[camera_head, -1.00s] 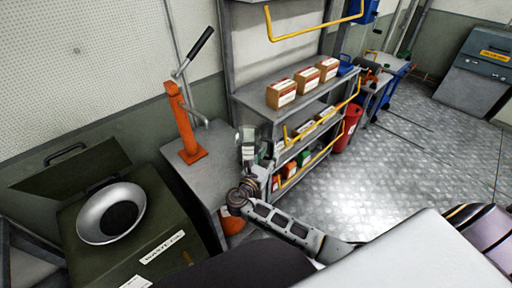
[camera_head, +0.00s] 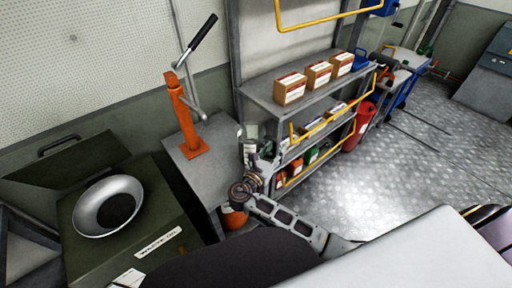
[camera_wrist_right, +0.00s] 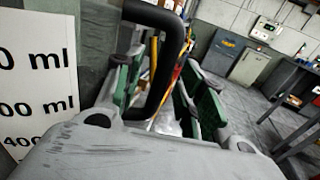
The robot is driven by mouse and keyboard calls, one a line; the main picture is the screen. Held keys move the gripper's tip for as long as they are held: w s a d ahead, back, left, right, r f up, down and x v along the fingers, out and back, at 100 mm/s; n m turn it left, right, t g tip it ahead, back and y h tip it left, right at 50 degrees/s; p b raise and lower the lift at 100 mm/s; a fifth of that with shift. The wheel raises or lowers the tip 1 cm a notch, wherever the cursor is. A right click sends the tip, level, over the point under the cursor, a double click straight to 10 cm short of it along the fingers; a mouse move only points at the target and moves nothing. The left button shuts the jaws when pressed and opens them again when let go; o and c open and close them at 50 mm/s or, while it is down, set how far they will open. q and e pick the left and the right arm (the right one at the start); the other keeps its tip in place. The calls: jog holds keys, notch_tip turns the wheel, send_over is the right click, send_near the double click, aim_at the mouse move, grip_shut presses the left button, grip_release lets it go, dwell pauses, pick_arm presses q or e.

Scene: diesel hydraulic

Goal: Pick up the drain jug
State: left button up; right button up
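In the right wrist view, a white label with black ml markings (camera_wrist_right: 38,88) and a thick black handle (camera_wrist_right: 167,42) show close up. They look like parts of the drain jug, whose full shape is cut off. My right gripper (camera_wrist_right: 165,88) has green-padded fingers spread apart. The black handle stands in front of or between them; I cannot tell if it touches a finger. In the head view my right gripper (camera_head: 249,140) is small, at the right edge of the grey bench, and the jug cannot be made out clearly there. My left gripper is not in view.
An orange hand pump (camera_head: 184,115) stands on the grey bench (camera_head: 207,170). A green waste bin (camera_head: 150,205) with a round funnel (camera_head: 88,220) is at left. A shelf (camera_head: 262,92) with cartons and yellow rails is behind my gripper. Open metal floor (camera_head: 385,175) lies right.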

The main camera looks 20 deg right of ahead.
jog(key=c, duration=0.5)
grip_shut()
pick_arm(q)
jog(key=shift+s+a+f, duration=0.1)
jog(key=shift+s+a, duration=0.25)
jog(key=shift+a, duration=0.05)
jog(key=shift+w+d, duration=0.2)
pick_arm(e)
jog(key=shift+w+r, duration=0.1)
